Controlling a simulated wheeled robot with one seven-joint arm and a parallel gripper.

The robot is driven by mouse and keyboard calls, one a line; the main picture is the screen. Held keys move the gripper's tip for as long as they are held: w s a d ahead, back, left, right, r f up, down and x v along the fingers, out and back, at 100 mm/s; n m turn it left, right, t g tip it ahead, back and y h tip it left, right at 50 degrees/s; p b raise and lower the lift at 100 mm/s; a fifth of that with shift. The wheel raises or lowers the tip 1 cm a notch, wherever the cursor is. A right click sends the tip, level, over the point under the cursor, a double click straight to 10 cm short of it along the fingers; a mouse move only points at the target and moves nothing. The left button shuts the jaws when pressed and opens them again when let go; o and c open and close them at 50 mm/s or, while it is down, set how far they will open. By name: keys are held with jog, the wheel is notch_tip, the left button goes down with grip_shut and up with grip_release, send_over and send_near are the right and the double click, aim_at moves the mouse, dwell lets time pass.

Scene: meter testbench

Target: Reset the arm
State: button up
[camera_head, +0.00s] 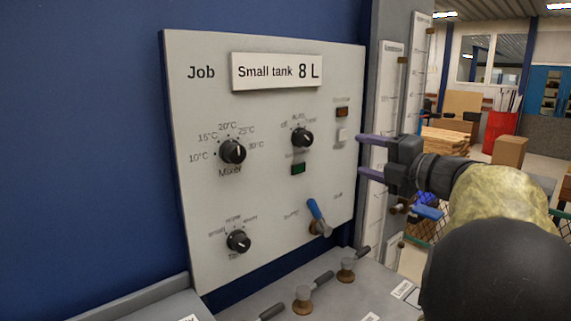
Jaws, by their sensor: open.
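My gripper (361,155) is at the right edge of the panel, its two purple fingers spread apart and pointing left. Nothing shows between the fingers. The arm comes in from the lower right. The light grey panel (265,215) carries a sign reading "Small tank 8 L" (277,72). It has a mixer knob (232,151), an upper right knob (302,137), a lower left knob (238,241) and a blue-handled lever (317,214). The white push button (342,135) lies just left of the upper finger; I cannot tell whether they touch.
Several valve handles with brass bases (303,298) stand on the grey bench (255,301) below the panel. Tall white gauge scales (385,110) stand behind the gripper. A blue wall (90,130) fills the left. Boxes and a red bin (497,131) are far behind.

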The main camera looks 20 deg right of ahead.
jog(key=w+a+f+m+g+h, duration=0.1)
jog(key=w+a+f+m+h, duration=0.15)
jog(key=f+m, duration=0.35)
jog(key=w+a+f+m+g+h, duration=0.1)
jog(key=a+f+m+h, duration=0.15)
jog(key=f+m, duration=0.4)
jog(key=w+a+f+m+g+h, duration=0.1)
jog(key=w+f+m+h, duration=0.1)
jog(key=f+m+h, duration=0.4)
jog(key=s+a+f+m+g+y, duration=0.1)
jog(key=s+a+f+m+g, duration=0.1)
jog(key=s+f, duration=0.4)
jog(key=s+a+f+m+g+y, duration=0.1)
jog(key=s+a+f+m+g, duration=0.1)
jog(key=s+a+f+g, duration=0.3)
jog(key=s+a+f+m+g+y, duration=0.2)
jog(key=s+a+f+g, duration=0.1)
jog(key=s+a+f, duration=0.4)
jog(key=shift+s+f, duration=0.25)
jog(key=shift+f, duration=0.45)
jog(key=shift+s+f, duration=0.2)
jog(key=shift+f, duration=0.5)
jog(key=shift+s+a+r+g+p, duration=0.15)
jog(key=shift+s+a+g+p, duration=0.35)
jog(key=shift+s, duration=0.25)
jog(key=w+p+v, duration=0.3)
jog(key=p+v, duration=1)
jog(key=shift+d+r, duration=0.25)
jog(key=shift+r, duration=0.05)
